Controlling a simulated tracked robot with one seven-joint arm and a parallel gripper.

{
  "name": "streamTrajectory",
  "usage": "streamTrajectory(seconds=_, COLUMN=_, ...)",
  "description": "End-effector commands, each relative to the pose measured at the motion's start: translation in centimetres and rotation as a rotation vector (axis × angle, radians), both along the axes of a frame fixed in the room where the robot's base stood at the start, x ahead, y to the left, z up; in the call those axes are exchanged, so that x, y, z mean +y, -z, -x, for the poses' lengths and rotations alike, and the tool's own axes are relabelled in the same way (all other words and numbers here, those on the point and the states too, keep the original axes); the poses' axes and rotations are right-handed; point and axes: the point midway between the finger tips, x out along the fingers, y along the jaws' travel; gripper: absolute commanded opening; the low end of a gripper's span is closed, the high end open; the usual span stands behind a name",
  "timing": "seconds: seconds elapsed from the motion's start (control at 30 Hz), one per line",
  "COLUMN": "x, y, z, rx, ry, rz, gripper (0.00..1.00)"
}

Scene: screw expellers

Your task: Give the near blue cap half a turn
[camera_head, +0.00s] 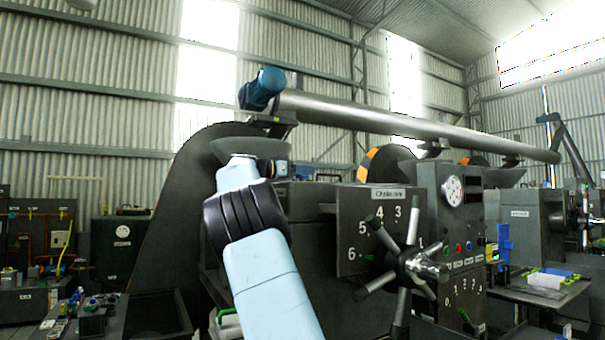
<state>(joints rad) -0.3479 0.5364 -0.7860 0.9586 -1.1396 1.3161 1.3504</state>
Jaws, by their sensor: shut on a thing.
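My light-blue arm rises from the bottom middle of the head view. The fingers and most of the cap blend together at this size, so the cap's turn angle cannot be told.
A spoked handwheel (402,263) stands out from the numbered dial plate (372,228), right of my arm. A long grey tube (400,120) with a blue motor (262,88) runs above. A cluttered side table (540,290) is at right.

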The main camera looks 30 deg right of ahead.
Motion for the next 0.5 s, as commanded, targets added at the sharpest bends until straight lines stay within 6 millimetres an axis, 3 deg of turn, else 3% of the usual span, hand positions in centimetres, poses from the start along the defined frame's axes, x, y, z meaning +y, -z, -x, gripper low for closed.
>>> streamTrajectory(seconds=0.5, x=0.22, y=-0.07, z=-0.17, rx=0.0, ry=0.11, rz=0.002, gripper=0.23)
